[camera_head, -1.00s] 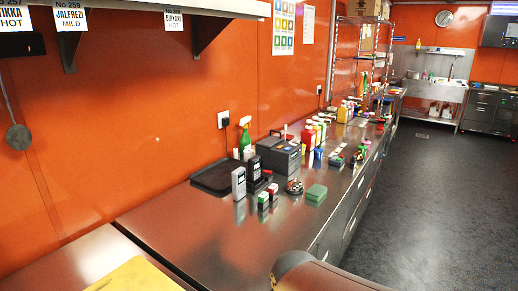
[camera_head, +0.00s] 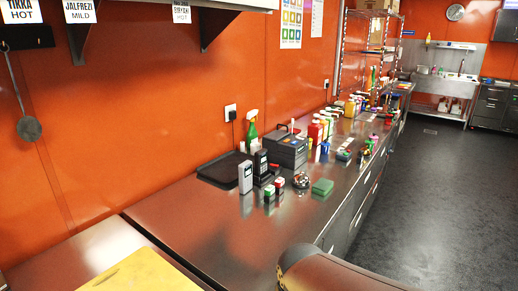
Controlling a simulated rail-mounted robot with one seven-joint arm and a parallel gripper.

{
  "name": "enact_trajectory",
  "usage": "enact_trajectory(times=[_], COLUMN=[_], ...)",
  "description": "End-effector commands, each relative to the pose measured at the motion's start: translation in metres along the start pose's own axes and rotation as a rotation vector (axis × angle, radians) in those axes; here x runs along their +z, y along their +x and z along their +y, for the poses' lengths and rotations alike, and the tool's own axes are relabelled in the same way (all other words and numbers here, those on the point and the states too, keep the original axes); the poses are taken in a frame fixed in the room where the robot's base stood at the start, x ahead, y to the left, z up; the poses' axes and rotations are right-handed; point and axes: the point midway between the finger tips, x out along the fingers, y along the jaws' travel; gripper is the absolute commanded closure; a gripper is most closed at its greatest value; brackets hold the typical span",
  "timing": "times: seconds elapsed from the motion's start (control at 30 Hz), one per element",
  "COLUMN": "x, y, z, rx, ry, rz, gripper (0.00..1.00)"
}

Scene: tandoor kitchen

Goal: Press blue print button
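A dark grey boxy device (camera_head: 288,150), which looks like a label printer, stands on the steel counter (camera_head: 215,228) near the wall. A blue print button cannot be made out on it at this size. A grey handheld device (camera_head: 246,177) and a black handheld device in a cradle (camera_head: 261,168) stand upright in front of it. A brown and black rounded part of my own body shows at the bottom right. My gripper is not in view.
A black tray (camera_head: 218,170), a green spray bottle (camera_head: 252,131), small red and green items (camera_head: 275,187) and a green pad (camera_head: 322,187) sit around the devices. Several bottles (camera_head: 318,130) stand farther back. A yellow board (camera_head: 145,272) lies at bottom left.

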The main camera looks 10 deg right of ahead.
Motion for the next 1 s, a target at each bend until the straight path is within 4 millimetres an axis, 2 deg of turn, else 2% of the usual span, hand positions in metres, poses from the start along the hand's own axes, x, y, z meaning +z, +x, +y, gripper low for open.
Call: enact_trajectory(times=[0.03,0.17,1.0], x=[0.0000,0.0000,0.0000], y=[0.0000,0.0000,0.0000], z=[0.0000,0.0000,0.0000], rx=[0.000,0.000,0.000], ry=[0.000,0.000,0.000], rz=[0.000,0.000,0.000], gripper=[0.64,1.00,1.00])
